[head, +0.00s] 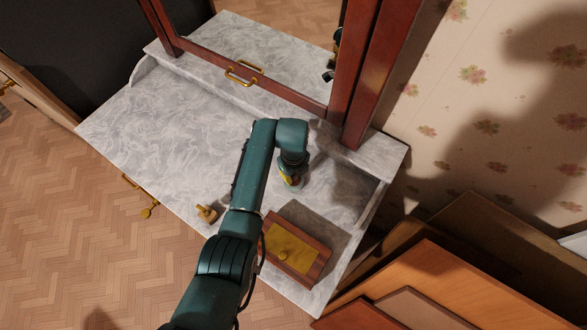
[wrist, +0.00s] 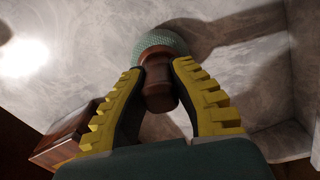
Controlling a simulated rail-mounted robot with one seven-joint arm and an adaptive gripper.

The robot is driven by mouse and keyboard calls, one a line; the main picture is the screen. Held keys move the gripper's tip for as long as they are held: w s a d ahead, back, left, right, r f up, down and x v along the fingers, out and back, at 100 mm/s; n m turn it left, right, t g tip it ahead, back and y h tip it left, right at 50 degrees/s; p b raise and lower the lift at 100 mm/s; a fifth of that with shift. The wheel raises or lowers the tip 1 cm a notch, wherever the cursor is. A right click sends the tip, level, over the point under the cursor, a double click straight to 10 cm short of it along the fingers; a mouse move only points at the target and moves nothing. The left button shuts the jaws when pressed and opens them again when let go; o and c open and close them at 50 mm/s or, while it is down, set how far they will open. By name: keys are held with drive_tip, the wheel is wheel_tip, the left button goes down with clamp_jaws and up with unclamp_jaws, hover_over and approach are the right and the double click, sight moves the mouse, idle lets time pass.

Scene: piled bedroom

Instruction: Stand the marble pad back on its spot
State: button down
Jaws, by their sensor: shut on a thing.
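The marble pad (wrist: 160,42) shows in the wrist view as a round, green, finely textured head with a dark brown turned wooden handle. My gripper (wrist: 160,72) is shut on the handle, one yellow-ridged finger on each side. The head end points away from my palm, toward the grey marble top. I cannot tell whether it touches the marble. In the head view my gripper (head: 291,177) is low over the right half of the marble dresser top (head: 165,125), and my arm and gripper hide most of the pad. No marked spot for it is clear.
A wooden box with a brass top (head: 296,248) sits at the front right of the top. A small wood-and-brass piece (head: 207,213) lies near the front edge. The mirror frame (head: 360,75) stands behind. The left of the top is clear. Boards (head: 455,285) lean at right.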

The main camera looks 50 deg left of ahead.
drive_tip(key=shift+f, duration=0.2)
drive_tip(key=c, duration=1)
unclamp_jaws()
drive_tip(key=shift+o, duration=0.2)
wheel_tip(320, 180, up, 8)
drive_tip(key=p, duration=0.7)
